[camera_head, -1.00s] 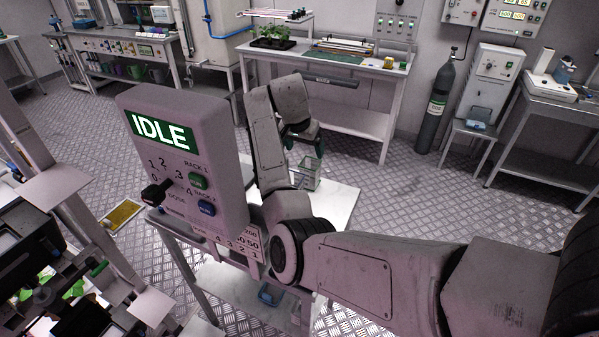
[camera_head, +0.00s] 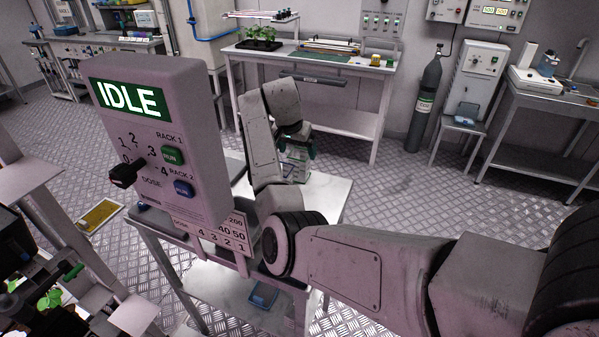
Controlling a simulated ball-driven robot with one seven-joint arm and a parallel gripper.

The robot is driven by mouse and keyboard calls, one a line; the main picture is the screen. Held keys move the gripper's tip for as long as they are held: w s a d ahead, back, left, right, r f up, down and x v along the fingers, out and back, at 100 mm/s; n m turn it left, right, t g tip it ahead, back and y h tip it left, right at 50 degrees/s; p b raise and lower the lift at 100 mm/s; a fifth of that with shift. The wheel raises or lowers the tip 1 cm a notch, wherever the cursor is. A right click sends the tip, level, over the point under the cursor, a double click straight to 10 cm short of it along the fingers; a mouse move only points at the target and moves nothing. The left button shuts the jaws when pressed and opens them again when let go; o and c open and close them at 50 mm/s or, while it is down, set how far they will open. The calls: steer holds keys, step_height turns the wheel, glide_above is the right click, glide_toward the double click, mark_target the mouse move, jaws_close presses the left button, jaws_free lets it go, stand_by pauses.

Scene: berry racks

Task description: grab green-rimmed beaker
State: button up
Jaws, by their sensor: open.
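The green-rimmed beaker (camera_head: 296,171) is a small, clear, squarish vessel standing on the white top of the cart in the head view. My gripper (camera_head: 297,149) is over it, pointing down, with a dark body and greenish fingers. One finger shows at the beaker's right side. The other finger is hard to make out. My gripper is open. The upper part of the beaker and its rim are largely hidden behind the fingers. I cannot tell whether the fingers touch it.
The control box (camera_head: 160,140) reading IDLE stands left of my arm, close to it. The cart top (camera_head: 326,193) is bare right of the beaker. A workbench (camera_head: 345,75) with plants stands behind. A blue tray (camera_head: 263,295) sits on the lower shelf.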

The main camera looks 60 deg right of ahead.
mark_target(300, 155)
steer(key=shift+b+x, duration=1.7)
steer(key=shift+x, duration=0.25)
steer(key=shift+s+d, duration=0.1)
steer(key=shift+c, duration=0.3)
steer(key=c, duration=1)
steer(key=shift+r, duration=0.15)
